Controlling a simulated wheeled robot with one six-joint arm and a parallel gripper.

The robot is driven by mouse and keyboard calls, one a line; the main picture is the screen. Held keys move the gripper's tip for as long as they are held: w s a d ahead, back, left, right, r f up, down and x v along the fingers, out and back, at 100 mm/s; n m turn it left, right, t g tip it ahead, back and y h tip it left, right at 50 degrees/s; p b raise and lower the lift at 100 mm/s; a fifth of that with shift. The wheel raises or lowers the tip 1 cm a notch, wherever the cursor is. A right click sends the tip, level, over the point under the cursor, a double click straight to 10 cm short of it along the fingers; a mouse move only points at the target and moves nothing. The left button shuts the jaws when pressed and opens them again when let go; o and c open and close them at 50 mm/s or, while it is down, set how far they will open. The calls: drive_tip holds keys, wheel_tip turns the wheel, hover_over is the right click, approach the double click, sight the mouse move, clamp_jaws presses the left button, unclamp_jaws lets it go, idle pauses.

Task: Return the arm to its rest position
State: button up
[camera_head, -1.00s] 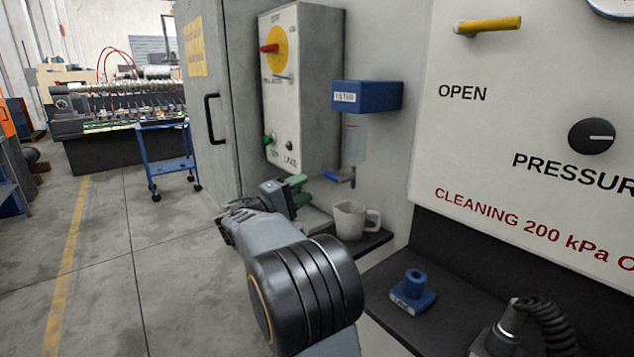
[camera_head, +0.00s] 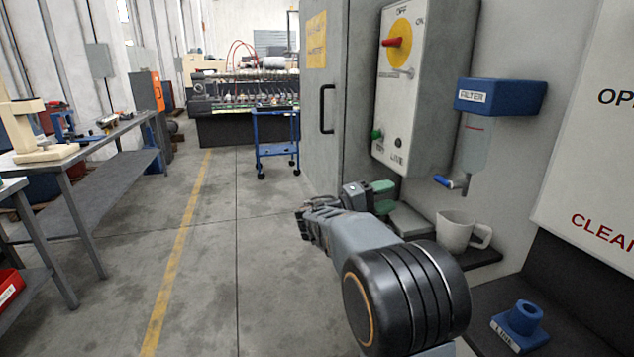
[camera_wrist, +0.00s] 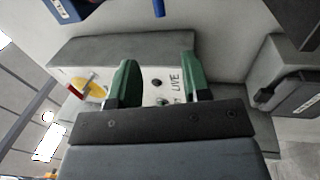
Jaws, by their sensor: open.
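My gripper (camera_head: 383,197) is in front of the grey cabinet, just below the switch box, at the middle right of the head view. In the wrist view its two green fingers (camera_wrist: 158,80) stand apart with nothing between them. The white switch box (camera_head: 418,115) with a red handle on a yellow disc is beyond the fingers. It also shows between and beside the fingers in the wrist view (camera_wrist: 151,88). My arm is bent, reaching forward from the bottom right of the head view.
A white mug (camera_head: 455,232) stands on a dark shelf right of my gripper, below the blue filter unit (camera_head: 500,97). A blue holder (camera_head: 521,318) labelled LINE is at lower right. A workbench (camera_head: 95,140) stands at left. Open floor (camera_head: 225,260) with a yellow line lies between.

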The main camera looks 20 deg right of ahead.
wheel_tip(320, 180, down, 10)
drive_tip(key=s+n+t+y, duration=0.1)
drive_tip(key=s+n+y, duration=0.15)
drive_tip(key=y, duration=0.25)
drive_tip(key=s+a+f+y+p, duration=0.3)
drive_tip(key=s+a+y+p, duration=0.2)
drive_tip(key=a+y, duration=0.15)
drive_tip(key=s+a+r+t+y+p, duration=0.2)
drive_tip(key=s+a+r+y+p, duration=0.2)
drive_tip(key=a+r+p, duration=0.2)
drive_tip(key=s+a+r+m+t+y+p, duration=0.1)
drive_tip(key=s+a+r+t+y+p, duration=0.1)
drive_tip(key=s+a+r+y+p, duration=0.2)
drive_tip(key=a+r+p, duration=0.3)
drive_tip(key=a+p, duration=0.1)
drive_tip(key=a, duration=0.1)
drive_tip(key=shift+s+a+t+y, duration=0.25)
drive_tip(key=shift+s+t+y, duration=0.05)
drive_tip(key=shift+t+y, duration=0.1)
drive_tip(key=shift+m, duration=0.25)
